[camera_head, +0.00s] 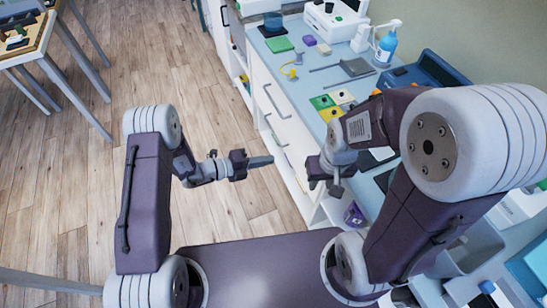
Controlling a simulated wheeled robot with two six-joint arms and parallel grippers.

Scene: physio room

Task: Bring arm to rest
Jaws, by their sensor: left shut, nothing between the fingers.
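My left arm comes in from the left, bent at the elbow, with its forearm pointing right. Its gripper (261,161) is shut and empty, held in the air over the wooden floor just left of the counter's drawers. My right arm is raised and folded on the right side. Its gripper (336,188) hangs near the counter's front edge, to the right of the left gripper and apart from it. The right fingers are small and partly hidden by the wrist, so I cannot tell whether they are open.
A light blue counter (296,80) with drawers runs along the right. A table (40,38) stands far left. Wooden floor (110,130) between is clear.

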